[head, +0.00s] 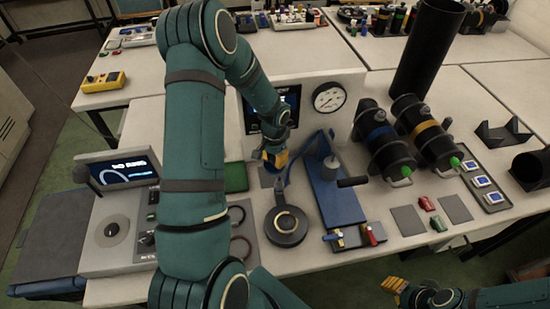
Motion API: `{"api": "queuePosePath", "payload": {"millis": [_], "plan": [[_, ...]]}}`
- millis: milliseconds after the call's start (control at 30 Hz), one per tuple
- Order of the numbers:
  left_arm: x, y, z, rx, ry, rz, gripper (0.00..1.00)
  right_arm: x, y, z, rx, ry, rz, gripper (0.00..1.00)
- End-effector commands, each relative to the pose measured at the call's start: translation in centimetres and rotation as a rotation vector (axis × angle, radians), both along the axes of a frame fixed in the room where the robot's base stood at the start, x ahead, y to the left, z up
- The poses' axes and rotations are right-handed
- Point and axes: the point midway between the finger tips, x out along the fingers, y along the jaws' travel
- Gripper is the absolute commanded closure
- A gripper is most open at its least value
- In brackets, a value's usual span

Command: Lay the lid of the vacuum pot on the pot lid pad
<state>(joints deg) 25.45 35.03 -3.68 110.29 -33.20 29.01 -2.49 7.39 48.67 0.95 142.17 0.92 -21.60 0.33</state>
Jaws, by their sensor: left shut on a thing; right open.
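My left gripper (276,160) is shut, its yellow-orange fingertips above the bench. At its fingers is a narrow dark blue shape (284,182), which looks like the lid of the vacuum pot seen nearly edge-on; the grip itself is mostly hidden. A small grey pad (266,179), perhaps the pot lid pad, lies partly behind the gripper. My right gripper (397,286) is open and empty at the lower right, away from these things.
A blue stand (337,200) with a grey cylinder and black handle is close on the right. A gauge (328,97) stands behind. A green pad (236,177) lies left. Black cylinders (385,140) and grey pads (407,220) fill the right side. My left arm hides the left middle.

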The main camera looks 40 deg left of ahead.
Motion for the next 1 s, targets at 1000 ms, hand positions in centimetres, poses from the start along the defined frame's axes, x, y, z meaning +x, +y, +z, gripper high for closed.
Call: {"api": "queuePosePath", "payload": {"millis": [1000], "plan": [[0.0,0.0,-3.7,0.0,0.0,0.0,1.0,-0.7,0.1,-2.4,0.003,0.015,0.012,0.53]]}}
